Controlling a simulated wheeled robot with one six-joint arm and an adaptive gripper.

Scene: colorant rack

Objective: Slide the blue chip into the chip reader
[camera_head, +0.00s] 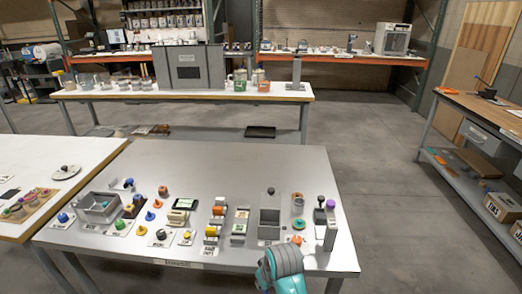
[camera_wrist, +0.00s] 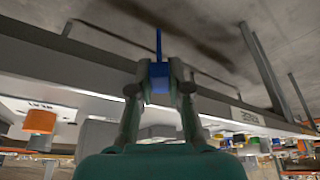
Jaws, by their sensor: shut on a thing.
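In the wrist view my gripper (camera_wrist: 159,88) is shut on the blue chip (camera_wrist: 159,75). The chip shows as a blue block between the fingertips, with a thin blue strip standing out beyond them. The gripper is beside the metal table's edge, and the chip appears free of other things. In the head view my teal and grey arm reaches in at the bottom, in front of the table; the fingertips and chip are hidden there. I cannot tell for sure which device is the chip reader; a cream device with a dark screen (camera_head: 185,203) stands mid-table.
The metal table (camera_head: 340,262) holds several knobs, buttons, blocks and a grey upright box (camera_head: 270,215). A white table (camera_head: 90,160) is at left. The floor (camera_head: 400,210) at right is clear.

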